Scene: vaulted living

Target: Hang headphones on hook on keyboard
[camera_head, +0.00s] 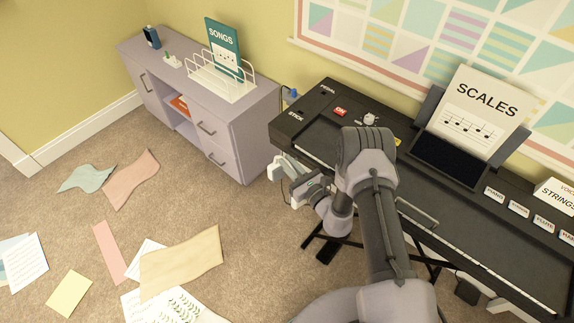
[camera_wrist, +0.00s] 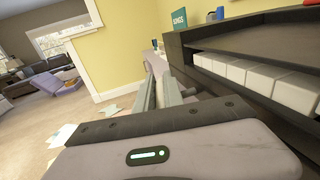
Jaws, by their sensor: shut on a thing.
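The black keyboard (camera_head: 300,125) stands along the wall on a dark stand. In the head view my gripper (camera_head: 284,168) is beside its left end, slightly below the top surface. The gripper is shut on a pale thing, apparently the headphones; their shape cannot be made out. In the wrist view the fingers of my gripper (camera_wrist: 160,92) are close together and point along the keyboard (camera_wrist: 225,75), whose white keys show on the right. No hook can be made out at the keyboard's left end; my arm covers part of the front.
A lavender cabinet (camera_head: 240,135) with a white rack and a SONGS book (camera_head: 223,47) stands left of the keyboard. A SCALES sheet (camera_head: 478,105) stands on the keyboard. Paper sheets (camera_head: 180,262) lie on the carpet.

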